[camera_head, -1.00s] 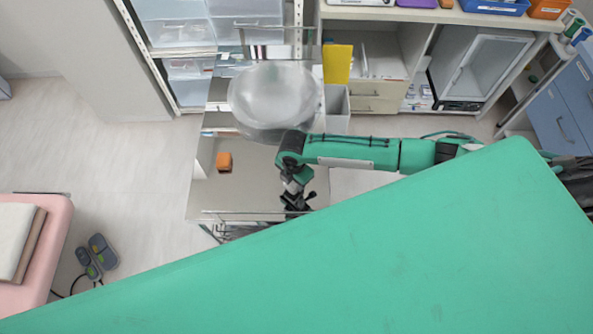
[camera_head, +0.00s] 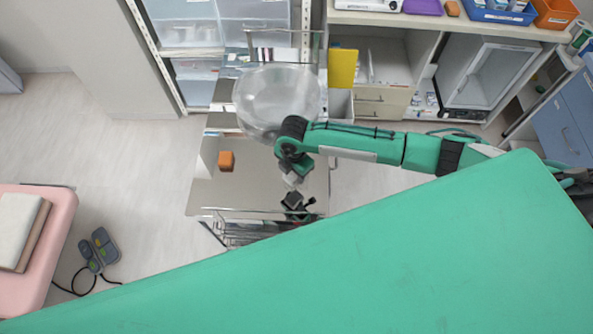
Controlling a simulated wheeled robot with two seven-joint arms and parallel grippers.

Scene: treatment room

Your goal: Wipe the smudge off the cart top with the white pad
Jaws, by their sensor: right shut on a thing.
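The cart top (camera_head: 245,192) is a grey-beige surface left of centre. No smudge can be made out on it. My right gripper (camera_head: 298,206) is over the cart top's near right corner, at the end of my green arm that comes in from the right. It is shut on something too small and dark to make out. I take this to be the white pad, since no pad shows elsewhere. My left gripper is not in view.
An orange block (camera_head: 226,161) sits on the left of the cart top. A clear round bowl (camera_head: 270,100) is at its far end, close to my wrist. A near rail (camera_head: 225,211) edges the cart. Pale floor (camera_head: 135,165) lies open to the left.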

